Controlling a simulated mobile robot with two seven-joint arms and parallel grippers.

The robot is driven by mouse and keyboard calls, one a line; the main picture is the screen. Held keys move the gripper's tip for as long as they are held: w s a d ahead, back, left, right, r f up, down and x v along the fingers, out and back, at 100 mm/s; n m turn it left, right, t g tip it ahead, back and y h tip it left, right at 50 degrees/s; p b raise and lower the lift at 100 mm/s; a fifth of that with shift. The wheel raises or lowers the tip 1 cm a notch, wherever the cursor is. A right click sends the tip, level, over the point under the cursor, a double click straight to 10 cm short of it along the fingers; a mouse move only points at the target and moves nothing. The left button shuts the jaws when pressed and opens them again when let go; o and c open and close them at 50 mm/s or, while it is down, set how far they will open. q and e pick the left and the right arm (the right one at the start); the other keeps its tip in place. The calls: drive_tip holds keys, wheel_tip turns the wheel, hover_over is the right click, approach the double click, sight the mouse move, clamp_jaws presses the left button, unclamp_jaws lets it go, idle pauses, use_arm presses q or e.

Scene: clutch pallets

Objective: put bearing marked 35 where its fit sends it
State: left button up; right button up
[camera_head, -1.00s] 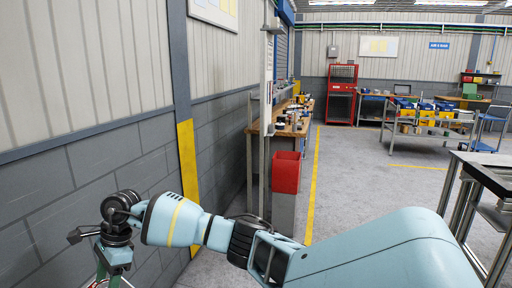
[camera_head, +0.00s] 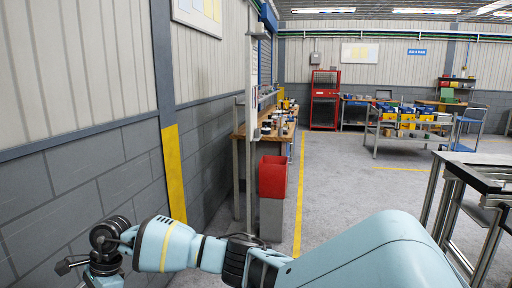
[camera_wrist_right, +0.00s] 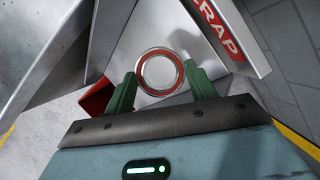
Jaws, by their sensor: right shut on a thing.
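My right gripper (camera_wrist_right: 160,82) is shut on a bearing (camera_wrist_right: 141,77), a silver ring with a red inner band, held between two green fingers in the right wrist view. No marking is readable on the bearing. Beyond it are pale sheet-metal walls of a container (camera_wrist_right: 250,72), with a red label on one wall whose letters end in "RAP". The bearing appears over its opening; its height above it is unclear. In the head view my right arm reaches across to the lower left, and its fingers are out of frame. My left gripper is not in view.
A red-topped grey bin (camera_head: 272,180) stands beside a long wooden workbench (camera_head: 268,133) along the left wall. A trolley with yellow and blue boxes (camera_head: 408,118) is further back. A metal-framed table (camera_head: 470,165) is at right. The floor between is clear.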

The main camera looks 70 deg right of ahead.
drive_tip(key=o, duration=1.3)
drive_tip(key=shift+v, duration=3.9)
